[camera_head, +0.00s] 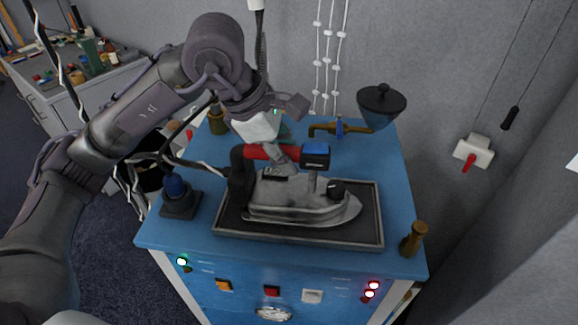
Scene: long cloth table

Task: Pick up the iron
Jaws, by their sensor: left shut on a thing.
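The iron (300,202) is grey, with a red handle (258,152), a blue cap at the handle's right end and a black knob near its nose. It is at the dark tray (372,225) on the blue table, nose to the right; I cannot tell whether it touches the tray. My left gripper (278,158) reaches down from above and is shut on the iron's handle. The fingers hide part of the handle. My right gripper is not in view.
On the blue table (160,232) stand a dark blue-topped knob (177,195) at left, a brass post (412,240) at right, and a brass pipe with a blue valve (338,128) and dark funnel (381,105) behind. A cluttered side bench (70,105) is at far left.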

